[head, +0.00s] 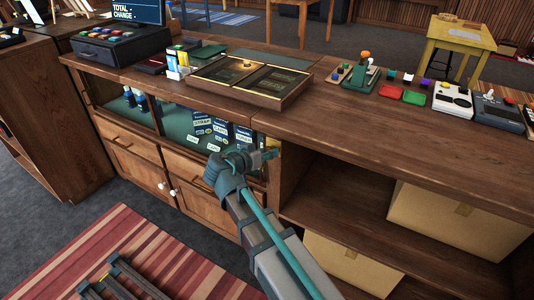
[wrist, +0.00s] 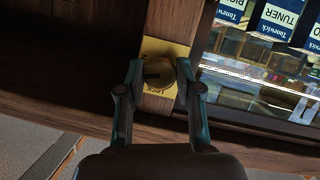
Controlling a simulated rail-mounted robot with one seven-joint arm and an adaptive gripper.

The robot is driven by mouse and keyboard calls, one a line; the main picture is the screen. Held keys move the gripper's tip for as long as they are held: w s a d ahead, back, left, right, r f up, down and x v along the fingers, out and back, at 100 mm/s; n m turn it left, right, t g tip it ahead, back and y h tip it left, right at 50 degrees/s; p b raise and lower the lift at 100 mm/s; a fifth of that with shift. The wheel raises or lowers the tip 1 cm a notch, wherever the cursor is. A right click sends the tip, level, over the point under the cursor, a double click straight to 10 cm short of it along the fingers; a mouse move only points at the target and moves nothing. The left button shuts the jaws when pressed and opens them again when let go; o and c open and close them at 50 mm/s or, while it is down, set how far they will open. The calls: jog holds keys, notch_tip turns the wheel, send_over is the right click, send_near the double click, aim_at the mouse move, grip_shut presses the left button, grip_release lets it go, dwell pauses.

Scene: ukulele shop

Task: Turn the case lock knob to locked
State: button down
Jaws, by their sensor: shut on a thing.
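The case lock knob (wrist: 158,73) is a round brass knob on a yellow plate (wrist: 153,103) in the wrist view. The plate carries dark lettering that reads like "LOCK", upside down, and sits on a wooden post of the counter. My gripper (wrist: 160,80) is shut on the knob, one teal finger on each side of it. In the head view my gripper (head: 270,155) reaches the post at the right end of the glass case (head: 205,125), and the arm hides the knob. I cannot tell which way the knob points.
The counter top (head: 345,115) overhangs above the gripper. A wooden tray (head: 240,92) sits on it above the case. An open shelf with cardboard boxes (head: 450,222) is to the right. A striped rug (head: 150,255) lies in front.

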jog(key=shift+w+a+f+n+h+p, duration=0.1)
jog(key=shift+n+h+p, duration=0.4)
jog(key=shift+n+h, duration=1)
jog(key=shift+s+n+h+p, duration=0.1)
jog(key=shift+n+h+p, duration=0.45)
jog(key=shift+n, duration=1.75)
jog(key=shift+w+a+f+n+h+p, duration=0.1)
jog(key=shift+n+h+p, duration=0.4)
jog(key=shift+n+h, duration=1)
jog(key=shift+n+y, duration=0.45)
jog(key=shift+n, duration=0.05)
jog(key=c, duration=0.8)
grip_release()
jog(key=v, duration=1.2)
